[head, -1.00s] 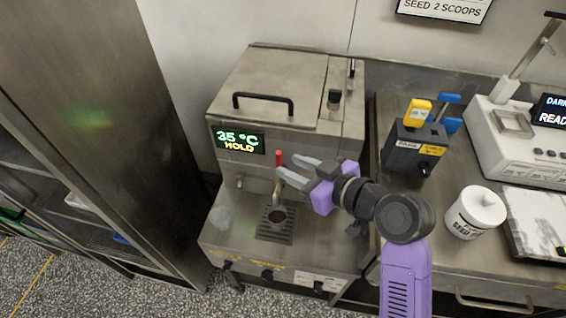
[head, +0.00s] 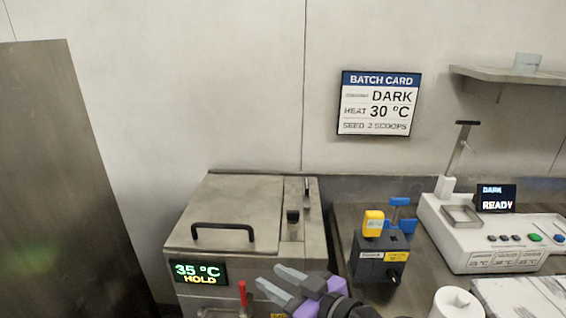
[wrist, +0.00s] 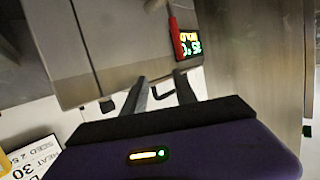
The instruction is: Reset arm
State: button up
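My gripper (head: 283,288) is at the bottom of the head view, in front of the steel machine (head: 232,222). Its two grey fingers stand apart with nothing between them. In the wrist view the fingers (wrist: 160,95) also show apart and empty, with the machine behind them. The machine's display (head: 200,272) reads 35 °C HOLD. A red-tipped lever (head: 243,294) stands just left of the fingers, apart from them. My arm's lower part is cut off by the frame's bottom edge.
A batch card (head: 378,103) on the wall reads DARK, heat 30 °C, seed 2 scoops. Right of the machine stand a dark box with yellow and blue scoops (head: 380,258), a white jar (head: 456,303) and a white device (head: 480,232) reading READY. A tall steel cabinet (head: 70,190) is at left.

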jog(key=s+d+f+m+t+h, duration=0.1)
jog(key=s+d+m+t+h, duration=0.35)
jog(key=d, duration=0.25)
jog(key=s+d+f+m+t+h, duration=0.25)
jog(key=s+d, duration=0.25)
jog(key=d, duration=0.3)
jog(key=s+d+f+m+g+h, duration=0.1)
jog(key=s+d, duration=0.2)
jog(key=s, duration=1.1)
jog(key=s+d+f+g+h, duration=0.1)
jog(key=s+d+h, duration=0.1)
jog(key=s, duration=1.3)
jog(key=shift+d+f+m+h, duration=0.3)
jog(key=shift+d+f+m, duration=0.1)
jog(key=shift+d, duration=0.35)
